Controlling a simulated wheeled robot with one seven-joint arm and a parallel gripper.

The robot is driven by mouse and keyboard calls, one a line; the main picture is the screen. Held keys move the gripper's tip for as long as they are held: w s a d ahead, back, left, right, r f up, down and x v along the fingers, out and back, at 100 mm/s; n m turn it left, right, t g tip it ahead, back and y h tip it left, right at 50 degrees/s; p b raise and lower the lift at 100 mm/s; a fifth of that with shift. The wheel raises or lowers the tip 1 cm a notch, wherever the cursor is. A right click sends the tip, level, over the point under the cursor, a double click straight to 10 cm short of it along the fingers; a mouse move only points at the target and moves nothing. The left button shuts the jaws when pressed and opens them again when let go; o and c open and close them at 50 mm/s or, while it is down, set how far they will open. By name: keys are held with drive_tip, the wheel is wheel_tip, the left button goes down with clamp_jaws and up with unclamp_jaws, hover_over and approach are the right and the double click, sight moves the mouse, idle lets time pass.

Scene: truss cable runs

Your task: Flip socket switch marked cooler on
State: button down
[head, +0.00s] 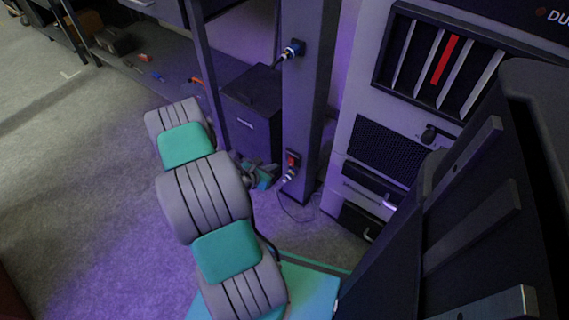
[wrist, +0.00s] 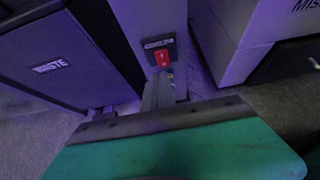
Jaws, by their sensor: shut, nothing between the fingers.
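A red rocker switch (wrist: 162,58) sits on a dark socket plate low on a grey post (wrist: 150,14). In the head view my gripper (head: 264,176) is left of the switch, partly hidden by my arm. I cannot tell whether the fingertips touch the post.
A dark waste bin (wrist: 62,62) stands left of the post. A grey cabinet (head: 395,150) with a vent and slots stands to the right. A blue socket (head: 294,48) with a plug is higher on the post. A thin cable lies on the floor at its foot. Open carpet lies left.

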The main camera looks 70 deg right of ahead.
sight(289, 158)
drive_tip(key=x, duration=0.2)
drive_tip(key=b+x, duration=0.1)
drive_tip(key=x, duration=0.1)
drive_tip(key=r+b+x, duration=0.1)
drive_tip(key=x, duration=0.1)
drive_tip(key=shift+s+d+f, duration=0.1)
drive_tip(key=shift+s+d, duration=0.05)
drive_tip(key=shift+d, duration=0.3)
drive_tip(key=shift+s+d, duration=0.15)
drive_tip(key=shift+d, duration=0.25)
